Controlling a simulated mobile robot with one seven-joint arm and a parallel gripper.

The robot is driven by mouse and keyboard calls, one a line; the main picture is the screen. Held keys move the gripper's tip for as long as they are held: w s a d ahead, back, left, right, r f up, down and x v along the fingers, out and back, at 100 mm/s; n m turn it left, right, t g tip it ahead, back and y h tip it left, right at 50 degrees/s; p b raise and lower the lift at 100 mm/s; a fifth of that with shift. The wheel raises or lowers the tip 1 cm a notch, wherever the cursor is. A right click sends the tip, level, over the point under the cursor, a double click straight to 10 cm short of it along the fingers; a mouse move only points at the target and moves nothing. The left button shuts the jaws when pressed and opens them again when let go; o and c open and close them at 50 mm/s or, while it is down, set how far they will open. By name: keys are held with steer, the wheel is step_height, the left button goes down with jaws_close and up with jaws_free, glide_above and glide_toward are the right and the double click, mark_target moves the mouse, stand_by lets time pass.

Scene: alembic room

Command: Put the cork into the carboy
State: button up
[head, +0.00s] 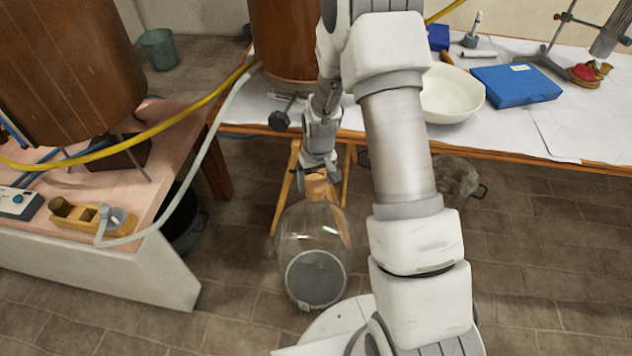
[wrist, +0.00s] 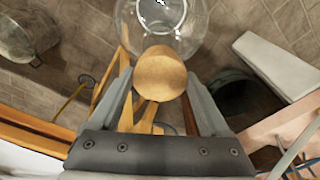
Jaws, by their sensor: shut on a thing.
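The cork (wrist: 160,73) is tan and round-topped, held between the two fingers of my gripper (wrist: 158,85) in the wrist view. In the head view my gripper (head: 318,172) points down with the cork (head: 317,187) below it. The carboy (head: 313,255) is a big clear glass bottle near the floor by my base. In the head view the cork appears at the carboy's neck; I cannot tell whether it is in the mouth or just above or in front of it. In the wrist view the carboy (wrist: 195,18) shows past the cork, its mouth hidden.
A paper-covered table (head: 545,140) stands behind, with a white bowl (head: 452,95) and a blue box (head: 515,86). A wooden stool or stand (head: 285,190) is behind the carboy. A pink-topped bench (head: 150,205) is at left. A pot (head: 458,178) stands on the floor right.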

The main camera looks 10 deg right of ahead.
mark_target(316, 198)
steer(key=shift+f+b, duration=1.4)
steer(key=shift+f, duration=0.85)
steer(key=shift+f+b, duration=1.6)
steer(key=shift+f, duration=0.15)
stand_by(2.2)
steer(key=o, duration=1)
steer(key=shift+r, duration=0.1)
steer(key=shift+r+p, duration=2.3)
steer(key=shift+r, duration=1.15)
